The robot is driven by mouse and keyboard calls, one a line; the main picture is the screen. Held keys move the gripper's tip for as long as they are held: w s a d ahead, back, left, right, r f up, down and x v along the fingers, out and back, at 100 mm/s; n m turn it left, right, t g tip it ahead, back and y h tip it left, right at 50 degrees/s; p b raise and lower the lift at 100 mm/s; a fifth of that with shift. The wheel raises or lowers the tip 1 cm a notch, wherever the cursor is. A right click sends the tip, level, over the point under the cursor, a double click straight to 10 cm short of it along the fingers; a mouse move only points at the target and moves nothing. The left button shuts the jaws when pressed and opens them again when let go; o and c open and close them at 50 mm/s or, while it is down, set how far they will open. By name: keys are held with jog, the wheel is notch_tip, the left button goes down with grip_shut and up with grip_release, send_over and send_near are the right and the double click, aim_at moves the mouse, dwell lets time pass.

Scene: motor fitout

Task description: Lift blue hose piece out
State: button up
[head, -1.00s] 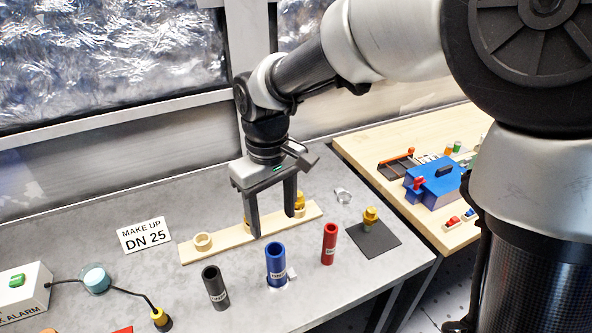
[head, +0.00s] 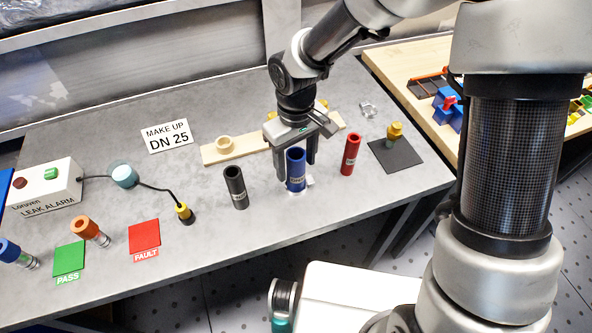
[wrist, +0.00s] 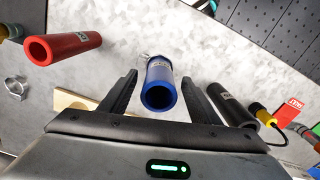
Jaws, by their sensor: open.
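The blue hose piece (head: 296,170) stands upright on the grey bench, between a black hose piece and a red one. A clear or metallic ring shows at its foot. The exact depth of the fingers along the hose is hard to tell.
The black hose piece (head: 235,187) stands left and the red hose piece (head: 350,154) right. A wooden strip (head: 217,156) with fittings lies behind. A dark mat (head: 408,157) with a brass fitting is farther right. The bench front edge is close.

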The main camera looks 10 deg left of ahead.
jog(key=shift+f, duration=1.55)
jog(key=c, duration=1.2)
jog(key=shift+r+p, duration=0.4)
jog(key=shift+r, duration=4.7)
jog(key=shift+w, duration=0.1)
